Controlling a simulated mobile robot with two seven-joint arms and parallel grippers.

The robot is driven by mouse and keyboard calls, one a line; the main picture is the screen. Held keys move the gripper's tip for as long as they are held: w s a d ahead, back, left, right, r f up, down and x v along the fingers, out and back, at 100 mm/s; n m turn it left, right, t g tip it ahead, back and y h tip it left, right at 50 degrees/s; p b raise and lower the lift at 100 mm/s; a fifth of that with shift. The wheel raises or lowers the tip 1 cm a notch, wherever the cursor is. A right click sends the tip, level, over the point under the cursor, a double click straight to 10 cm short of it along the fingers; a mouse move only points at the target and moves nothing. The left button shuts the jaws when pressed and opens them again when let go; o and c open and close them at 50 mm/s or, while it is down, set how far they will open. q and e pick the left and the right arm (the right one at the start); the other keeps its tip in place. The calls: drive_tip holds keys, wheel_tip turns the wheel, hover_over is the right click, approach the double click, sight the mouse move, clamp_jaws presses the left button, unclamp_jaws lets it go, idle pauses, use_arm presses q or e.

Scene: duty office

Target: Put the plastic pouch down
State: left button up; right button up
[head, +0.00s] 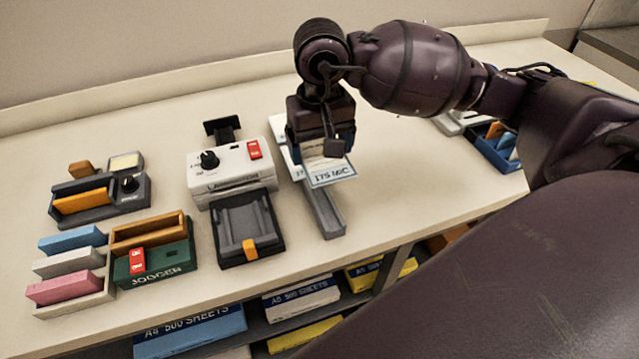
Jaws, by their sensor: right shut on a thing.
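The plastic pouch (333,174) is a thin pale sheet with a blue edge and the marking "175 MIC". My right gripper (328,147) points down and is shut on it, with the pouch sticking out below and in front of the fingers. The pouch overlaps a narrow grey holder (326,218) in the picture; I cannot tell whether they touch. Its rear part is hidden by the gripper. My left gripper is not in view.
A white machine (228,182) with a black knob stands left of the gripper, with a black tray (247,228) in front. Farther left are a green jogger (160,265), colored blocks and a grey device (105,200). A blue bin (490,150) stands right. The counter (400,190) between is clear.

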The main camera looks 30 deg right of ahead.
hover_over(320, 197)
wheel_tip(320, 197, down, 6)
drive_tip(key=shift+f, duration=0.15)
wheel_tip(320, 197, down, 4)
drive_tip(key=shift+r, duration=0.1)
drive_tip(key=shift+f, duration=0.25)
drive_tip(key=shift+f+b, duration=0.25)
drive_tip(key=shift+b, duration=0.05)
drive_tip(key=o, duration=0.8)
drive_tip(key=shift+r, duration=0.1)
